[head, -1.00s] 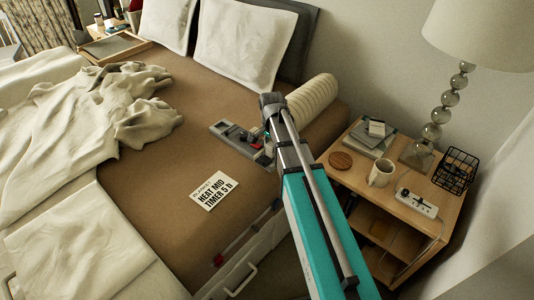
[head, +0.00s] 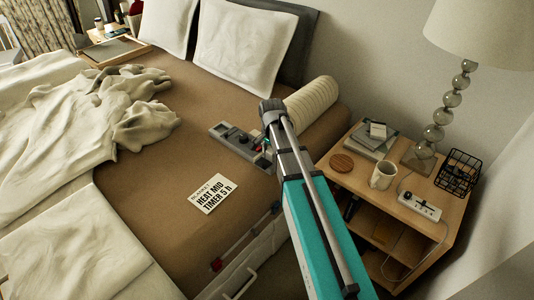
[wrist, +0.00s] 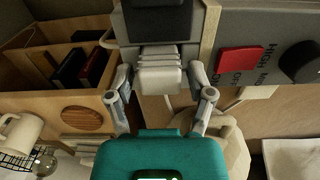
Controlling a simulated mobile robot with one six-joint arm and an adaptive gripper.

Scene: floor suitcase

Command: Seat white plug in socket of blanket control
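The blanket control (head: 230,133) is a grey panel lying on the brown bed near its right edge. In the wrist view its face (wrist: 232,30) shows a red switch, a dark knob and HIGH, MID and OFF lettering. The white plug (wrist: 160,72) has a ribbed body and sits centred between my gripper's fingers (wrist: 160,82), which appear closed on its sides. Its far end meets a dark block (wrist: 157,18); whether it is inside a socket there is hidden. In the head view my gripper (head: 265,145) is at the control's right end and my arm hides the plug.
A card (head: 213,194) reading HEAT MID TIMER 5 h lies on the bed. A cream bolster (head: 312,97) lies behind my gripper. The right nightstand (head: 350,180) holds a mug (head: 383,176), a coaster, a power strip (head: 420,206) and a lamp (head: 440,130).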

